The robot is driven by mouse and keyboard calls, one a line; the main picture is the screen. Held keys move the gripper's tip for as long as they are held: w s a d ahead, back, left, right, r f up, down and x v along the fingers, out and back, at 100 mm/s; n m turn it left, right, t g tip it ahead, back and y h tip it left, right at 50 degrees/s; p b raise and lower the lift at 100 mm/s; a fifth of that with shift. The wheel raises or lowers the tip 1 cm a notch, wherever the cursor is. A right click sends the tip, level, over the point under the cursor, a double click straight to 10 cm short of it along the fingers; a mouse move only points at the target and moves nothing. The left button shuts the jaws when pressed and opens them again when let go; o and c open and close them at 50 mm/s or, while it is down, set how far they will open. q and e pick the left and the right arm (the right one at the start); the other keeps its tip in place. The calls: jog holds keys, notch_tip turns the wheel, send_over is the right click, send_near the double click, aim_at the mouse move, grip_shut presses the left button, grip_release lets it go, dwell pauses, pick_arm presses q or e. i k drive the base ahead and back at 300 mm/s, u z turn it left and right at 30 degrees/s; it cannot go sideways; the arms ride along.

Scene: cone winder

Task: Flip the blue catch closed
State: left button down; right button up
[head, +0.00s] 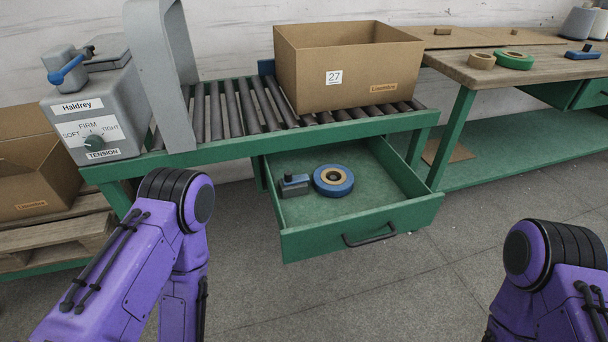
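The blue catch (66,70) is on the upper left of the grey machine head (102,110), beside a raised grey block. It looks like a short blue lever slanting up to the right with a rounded end at the lower left. I cannot tell from here how it is seated. A grey cover (108,52) lies behind it. My two purple arms show at the lower left and lower right, but both grippers are out of the picture.
A grey arch (160,70) stands over the roller conveyor (240,105), right of the machine head. A cardboard box (345,75) sits on the rollers. An open green drawer (365,224) juts out below, holding a tape roll (333,180). Another box (35,175) is on a pallet at left.

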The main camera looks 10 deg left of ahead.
aim_at(288, 180)
jog(key=i, duration=1.05)
jog(key=u, duration=0.4)
